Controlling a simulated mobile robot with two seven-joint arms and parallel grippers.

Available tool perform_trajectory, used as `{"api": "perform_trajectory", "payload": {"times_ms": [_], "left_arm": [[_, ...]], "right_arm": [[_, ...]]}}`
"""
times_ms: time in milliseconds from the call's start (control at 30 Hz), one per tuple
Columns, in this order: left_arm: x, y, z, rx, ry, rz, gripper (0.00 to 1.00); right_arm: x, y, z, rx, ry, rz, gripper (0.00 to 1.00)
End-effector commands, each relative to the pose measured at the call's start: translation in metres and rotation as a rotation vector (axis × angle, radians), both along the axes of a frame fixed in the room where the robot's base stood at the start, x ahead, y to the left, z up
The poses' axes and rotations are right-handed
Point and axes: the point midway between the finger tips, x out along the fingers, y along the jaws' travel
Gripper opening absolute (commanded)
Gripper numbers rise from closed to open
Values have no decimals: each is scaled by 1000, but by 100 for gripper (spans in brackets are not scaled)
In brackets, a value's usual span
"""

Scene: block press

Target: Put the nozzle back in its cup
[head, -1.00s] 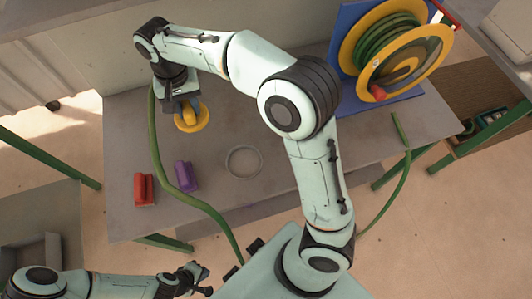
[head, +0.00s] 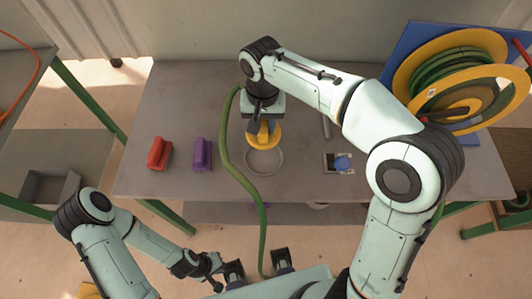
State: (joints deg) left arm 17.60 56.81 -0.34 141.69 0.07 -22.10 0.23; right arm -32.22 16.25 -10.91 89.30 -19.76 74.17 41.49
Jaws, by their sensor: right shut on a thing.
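My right gripper (head: 263,122) is shut on the yellow nozzle (head: 263,138). It holds the nozzle at the far edge of the round grey cup (head: 264,163), overlapping its rim in the head view. I cannot tell whether the nozzle touches the cup or hangs above it. The near part of the cup looks empty. A green hose (head: 227,150) runs down from beside the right gripper across the table to the front. My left gripper (head: 217,273) is low in front of the table, with its fingers apart and nothing seen between them.
A red block (head: 159,153) and a purple block (head: 201,154) stand left of the hose. A small blue piece (head: 342,162) sits right of the cup. A yellow-rimmed hose reel (head: 455,85) with a blue back stands at the table's right. The table's left back is clear.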

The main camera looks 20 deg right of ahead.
Motion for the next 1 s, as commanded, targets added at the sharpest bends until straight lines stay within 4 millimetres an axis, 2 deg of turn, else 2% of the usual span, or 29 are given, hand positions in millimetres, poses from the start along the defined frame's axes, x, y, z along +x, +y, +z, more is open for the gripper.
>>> {"api": "perform_trajectory", "payload": {"times_ms": [33, 100, 300, 533, 800, 1000], "left_arm": [[-2, 0, -5, 0, 2, 0, 0], [-3, 0, -8, 0, 3, 0, 0], [-6, 0, -14, 0, 7, 0, 0], [-6, 0, -16, 0, 8, 0, 0], [-8, 0, -20, 0, 10, 0, 0], [-8, 0, -20, 0, 9, 0, 0]], "right_arm": [[-1, 0, -17, -2, 5, 0, 0], [-1, -1, -36, -1, 3, -1, 0], [0, 0, -81, 0, 2, -1, 0], [0, 0, -101, 0, 0, -1, 0], [0, -1, -138, 0, 1, -1, 0], [1, 0, -140, 1, -2, -1, 0]]}}
